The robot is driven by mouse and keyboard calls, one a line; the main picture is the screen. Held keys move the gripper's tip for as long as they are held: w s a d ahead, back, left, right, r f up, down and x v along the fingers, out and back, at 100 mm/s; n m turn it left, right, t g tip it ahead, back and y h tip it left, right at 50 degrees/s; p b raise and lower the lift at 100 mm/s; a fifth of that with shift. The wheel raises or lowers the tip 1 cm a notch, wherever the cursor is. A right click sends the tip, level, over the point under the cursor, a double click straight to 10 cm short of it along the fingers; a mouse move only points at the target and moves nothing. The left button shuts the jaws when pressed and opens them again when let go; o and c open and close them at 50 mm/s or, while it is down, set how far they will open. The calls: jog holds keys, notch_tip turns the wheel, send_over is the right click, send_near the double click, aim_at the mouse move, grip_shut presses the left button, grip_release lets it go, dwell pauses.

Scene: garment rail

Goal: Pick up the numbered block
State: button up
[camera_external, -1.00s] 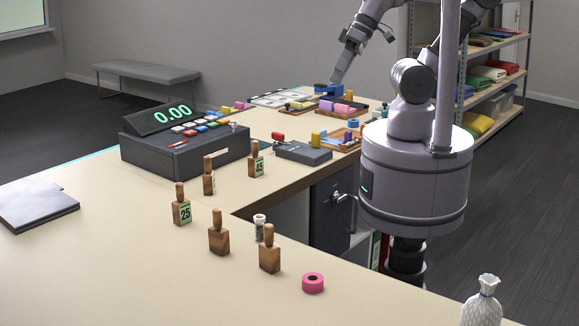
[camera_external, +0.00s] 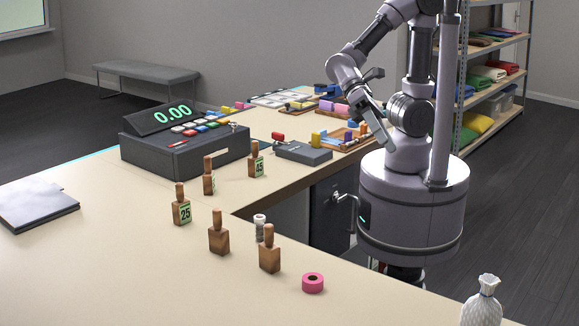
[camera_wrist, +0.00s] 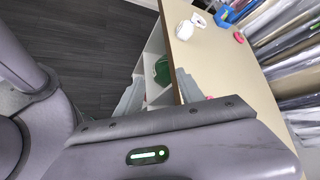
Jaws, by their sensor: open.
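A wooden block with a knob handle and a green label reading 25 (camera_external: 182,213) stands upright on the counter. A similar block (camera_external: 256,166) behind it has a green label whose number is too small to be sure of. Three more wooden knobbed blocks, at the back (camera_external: 208,183) and front (camera_external: 219,240) (camera_external: 270,259), show no readable number. My gripper (camera_external: 384,138) is raised at the right, near the counter's inner edge, well apart from these blocks. Its open, empty fingers also show in the wrist view (camera_wrist: 158,92), where I see no numbered block.
A cash register (camera_external: 185,143), a grey box (camera_external: 303,153), a small spool (camera_external: 260,228), a pink tape roll (camera_external: 313,283) and a white tied bag (camera_external: 482,305) are on the counter (camera_external: 110,270). The counter's left front is mostly clear. Covered hanging items (camera_wrist: 285,60) line the wrist view's right.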

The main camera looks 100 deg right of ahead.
aim_at(265, 232)
jog(key=w+a+r+m+y+p, duration=0.1)
jog(key=w+a+r+m+y, duration=0.1)
jog(key=w+a+m+y, duration=0.3)
jog(key=a+r+m+y+p, duration=0.1)
jog(key=a+r+m+y, duration=0.2)
jog(key=a, duration=0.4)
jog(key=w+a+f+m+t, duration=0.2)
jog(key=w+f+m+t, duration=0.8)
jog(key=w+t, duration=0.15)
jog(key=w+d+f+m+t+h, duration=0.1)
jog(key=f+h, duration=0.1)
jog(key=w+d+f+m+t+h+p, duration=0.1)
jog(key=d+f+t+h, duration=0.1)
jog(key=f, duration=0.1)
jog(key=d+f+m+t+h, duration=0.1)
jog(key=f+t, duration=0.1)
jog(key=f, duration=0.1)
jog(key=shift+w+d+f+m+h+p, duration=0.25)
jog(key=shift+w+d+m+h+p, duration=0.05)
jog(key=shift+w+d+h, duration=0.1)
jog(key=p+x, duration=0.1)
jog(key=x, duration=1)
jog(key=shift+d+f, duration=0.1)
jog(key=x, duration=0.6)
jog(key=shift+w+b, duration=0.15)
jog(key=shift+b, duration=0.25)
grip_shut()
